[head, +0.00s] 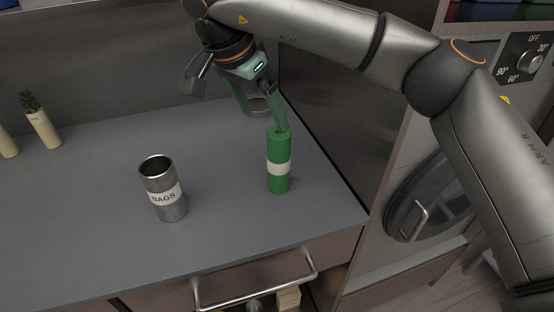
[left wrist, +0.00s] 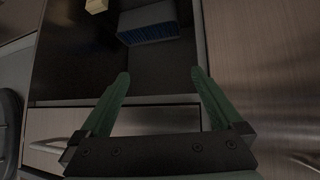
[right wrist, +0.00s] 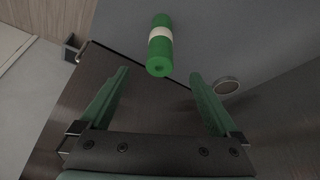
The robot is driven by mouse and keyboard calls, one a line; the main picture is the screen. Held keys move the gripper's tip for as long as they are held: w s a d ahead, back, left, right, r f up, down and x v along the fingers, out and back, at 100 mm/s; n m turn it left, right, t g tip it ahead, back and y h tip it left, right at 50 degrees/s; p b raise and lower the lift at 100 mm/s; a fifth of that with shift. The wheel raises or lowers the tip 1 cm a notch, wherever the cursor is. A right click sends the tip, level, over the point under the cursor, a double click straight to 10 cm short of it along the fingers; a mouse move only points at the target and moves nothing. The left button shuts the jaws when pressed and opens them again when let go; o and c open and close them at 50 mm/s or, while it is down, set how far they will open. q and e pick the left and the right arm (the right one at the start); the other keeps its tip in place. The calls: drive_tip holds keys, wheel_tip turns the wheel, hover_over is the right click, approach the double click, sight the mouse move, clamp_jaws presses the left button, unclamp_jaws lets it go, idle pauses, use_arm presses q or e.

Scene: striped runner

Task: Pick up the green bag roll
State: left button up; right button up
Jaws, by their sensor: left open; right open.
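The green bag roll (head: 278,177) stands upright on the grey counter, with a white band around its middle. It also shows in the right wrist view (right wrist: 160,54), beyond the fingertips and roughly between their lines. My right gripper (head: 268,115) is above and behind the roll in the head view, with one green finger overlapping its top edge there. In the right wrist view the fingers (right wrist: 158,78) are spread and empty. My left gripper (left wrist: 160,75) is open and empty, facing a cabinet. It does not show in the head view.
A metal canister labelled BAGS (head: 163,190) stands left of the roll on the counter (head: 90,235). A small potted plant (head: 42,125) is at the far left. A drawer handle (head: 255,283) is below the front edge. A machine with a round door (head: 425,200) is at right.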

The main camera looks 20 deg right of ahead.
sight(278, 147)
drive_tip(key=x, duration=1.2)
drive_tip(key=shift+a+p, duration=0.1)
drive_tip(key=shift+p, duration=0.2)
drive_tip(key=shift+c, duration=0.4)
clamp_jaws()
